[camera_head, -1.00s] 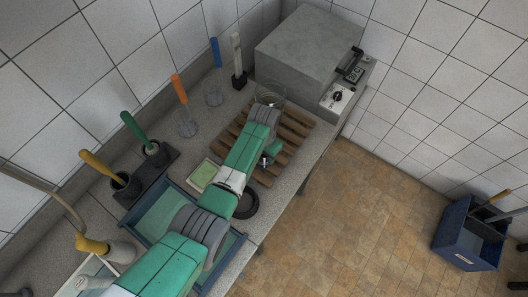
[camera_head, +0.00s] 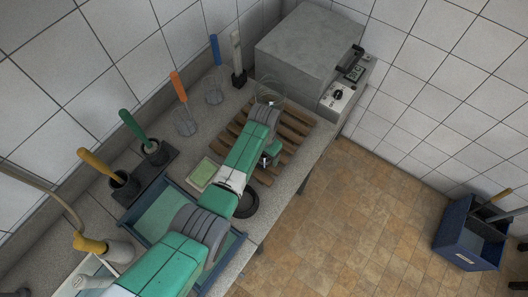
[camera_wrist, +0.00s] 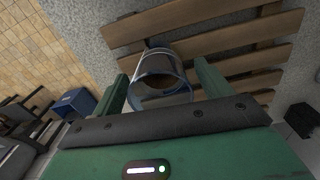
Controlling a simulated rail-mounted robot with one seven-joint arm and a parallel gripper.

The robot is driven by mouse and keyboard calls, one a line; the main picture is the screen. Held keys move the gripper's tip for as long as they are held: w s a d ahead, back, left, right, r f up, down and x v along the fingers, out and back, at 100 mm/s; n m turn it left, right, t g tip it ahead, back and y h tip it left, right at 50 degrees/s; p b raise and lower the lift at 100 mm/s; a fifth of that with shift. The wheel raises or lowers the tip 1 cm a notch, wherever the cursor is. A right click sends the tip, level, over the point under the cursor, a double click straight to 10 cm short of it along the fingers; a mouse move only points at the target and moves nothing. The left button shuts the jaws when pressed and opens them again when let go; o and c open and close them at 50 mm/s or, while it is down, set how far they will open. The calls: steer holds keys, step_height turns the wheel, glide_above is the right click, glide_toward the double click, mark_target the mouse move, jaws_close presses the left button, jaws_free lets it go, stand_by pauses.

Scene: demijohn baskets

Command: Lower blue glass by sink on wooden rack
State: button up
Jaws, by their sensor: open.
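A clear, blue-tinted glass (camera_wrist: 160,78) is between the two green fingers of my gripper (camera_wrist: 161,74) in the wrist view. The fingers are open, with the glass apart from at least the right finger. The wooden rack (camera_wrist: 205,42), with its slats, lies directly behind the glass. In the head view the rack (camera_head: 296,128) sits on the counter, partly covered by my arm.
A grey box-shaped appliance (camera_head: 308,50) stands close behind the rack. Brushes with orange (camera_head: 178,87) and blue (camera_head: 214,48) handles stand along the wall. A blue bin (camera_head: 468,240) stands on the tiled floor.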

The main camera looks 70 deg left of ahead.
step_height(320, 180, up, 8)
steer(key=p, duration=0.1)
steer(key=shift+f, duration=0.1)
stand_by(0.6)
